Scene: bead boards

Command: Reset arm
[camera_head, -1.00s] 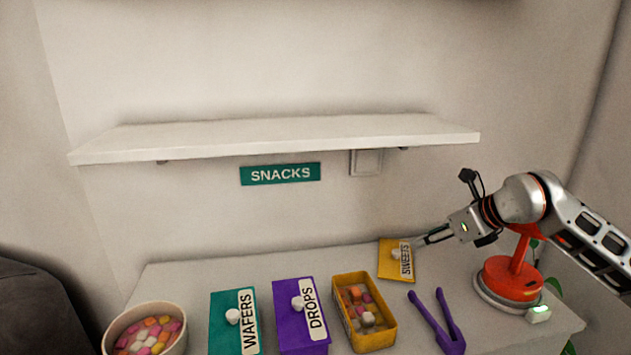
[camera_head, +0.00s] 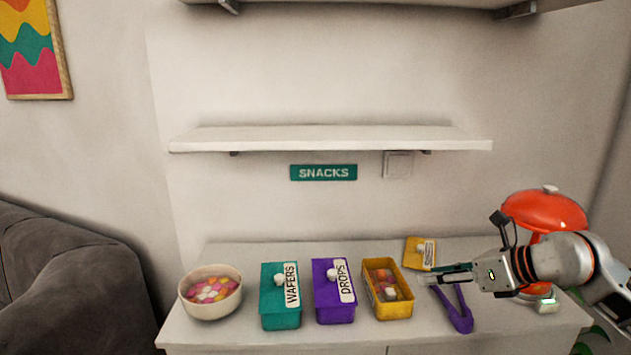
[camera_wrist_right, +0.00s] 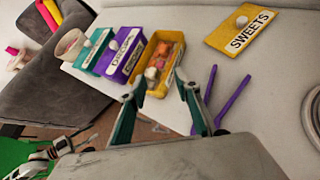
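My right gripper (camera_head: 432,277) comes in from the right, above the tabletop near the purple tongs (camera_head: 458,316). In the right wrist view its two fingers (camera_wrist_right: 160,86) are spread, with nothing between them. The yellow SWEETS lid (camera_head: 414,251) lies on the table behind the gripper, apart from it. The open yellow box (camera_head: 367,296) holds colored sweets and stands left of the fingertips. My left gripper is outside the head view; a grey arm part (camera_wrist_right: 55,150) at the lower left of the right wrist view may belong to it, but its fingers are unclear.
The closed purple DROPS box (camera_head: 334,310), closed teal WAFERS box (camera_head: 281,314) and a cream bowl (camera_head: 210,304) of sweets stand in a row leftward. A red lamp (camera_head: 545,210) stands behind my right arm. A white shelf (camera_head: 330,140) hangs above. The rear left table is bare.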

